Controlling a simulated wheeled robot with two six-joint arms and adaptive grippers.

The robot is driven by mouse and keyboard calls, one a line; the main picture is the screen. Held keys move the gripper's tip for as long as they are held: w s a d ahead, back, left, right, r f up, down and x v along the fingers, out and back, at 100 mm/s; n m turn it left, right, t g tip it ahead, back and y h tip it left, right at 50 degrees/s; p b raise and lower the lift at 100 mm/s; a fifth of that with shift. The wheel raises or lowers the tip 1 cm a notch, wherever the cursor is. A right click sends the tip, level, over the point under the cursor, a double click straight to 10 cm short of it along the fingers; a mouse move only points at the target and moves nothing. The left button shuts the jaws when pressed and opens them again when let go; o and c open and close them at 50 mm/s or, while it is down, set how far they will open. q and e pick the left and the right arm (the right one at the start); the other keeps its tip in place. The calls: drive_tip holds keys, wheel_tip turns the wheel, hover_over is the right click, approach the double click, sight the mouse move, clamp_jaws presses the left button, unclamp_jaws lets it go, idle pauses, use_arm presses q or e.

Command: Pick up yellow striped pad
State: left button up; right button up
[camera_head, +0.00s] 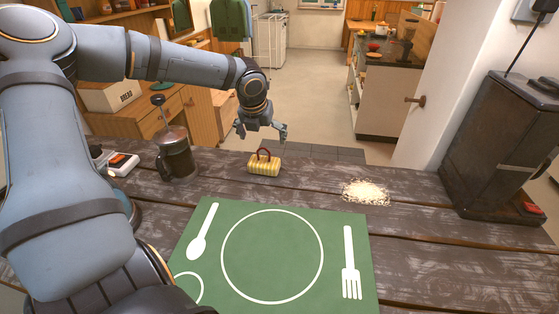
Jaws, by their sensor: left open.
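The yellow striped pad (264,166) lies on the dark wooden table behind the green placemat. It is a small yellow block with darker stripes and a dark red loop handle standing up on its top. My left gripper (262,138) hangs above the pad, with its fingers spread apart and nothing between them. The fingertips are a little above and around the level of the loop; I cannot tell whether they touch it. My right gripper is not in view.
A green placemat (333,217) with printed cutlery covers the front of the table. A glass press jug (176,158) stands left of the pad. A pale crumbly pile (366,192) lies right. A dark machine (497,145) stands far right.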

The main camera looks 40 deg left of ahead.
sight(265, 157)
use_arm(q)
drive_tip(key=shift+s+a+f, duration=0.15)
drive_tip(key=shift+s+f, duration=0.05)
drive_tip(key=shift+f, duration=0.35)
drive_tip(key=shift+s+a+f, duration=0.1)
drive_tip(key=shift+s+f, duration=0.1)
drive_tip(key=shift+f, duration=0.3)
drive_tip(key=shift+w+a+f, duration=0.1)
drive_tip(key=shift+w+f, duration=0.3)
drive_tip(key=shift+f, duration=0.2)
drive_tip(key=shift+w+a+f, duration=0.1)
drive_tip(key=shift+w+f, duration=0.3)
drive_tip(key=shift+f, duration=0.15)
drive_tip(key=shift+w+a+f, duration=0.1)
drive_tip(key=shift+f, duration=0.5)
drive_tip(key=p+x, duration=0.1)
drive_tip(key=x, duration=0.2)
drive_tip(key=shift+w+f, duration=0.15)
drive_tip(key=shift+f, duration=0.2)
drive_tip(key=shift+w+f, duration=0.2)
drive_tip(key=shift+f, duration=0.05)
drive_tip(key=shift+s+r, duration=0.1)
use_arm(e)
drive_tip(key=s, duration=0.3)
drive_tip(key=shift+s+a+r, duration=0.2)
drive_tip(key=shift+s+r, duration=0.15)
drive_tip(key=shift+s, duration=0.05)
